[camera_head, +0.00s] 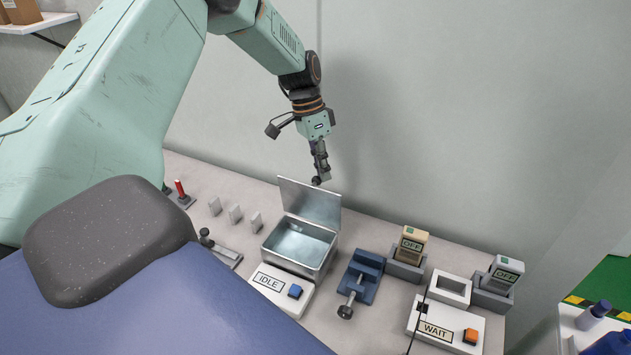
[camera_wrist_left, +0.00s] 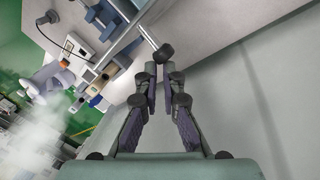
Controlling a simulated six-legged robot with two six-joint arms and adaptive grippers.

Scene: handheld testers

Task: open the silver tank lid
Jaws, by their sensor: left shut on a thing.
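The silver tank (camera_head: 296,262) stands on the bench, open at the top with its bare metal inside showing. Its lid (camera_head: 310,204) is swung up and stands steeply at the tank's back edge. My left gripper (camera_head: 321,176) is at the lid's upper edge, behind it, with its fingers closed on the lid's dark knob. In the left wrist view the fingers (camera_wrist_left: 160,78) are close together at the dark knob (camera_wrist_left: 165,52). The fingertips partly hide the contact. My right gripper is in neither view.
A white IDLE box (camera_head: 270,284) with a blue button sits in front of the tank. A blue vise (camera_head: 366,272) stands to the right, then a yellow tester (camera_head: 413,241), a grey tester (camera_head: 506,269) and a WAIT box (camera_head: 426,322). The wall rises close behind.

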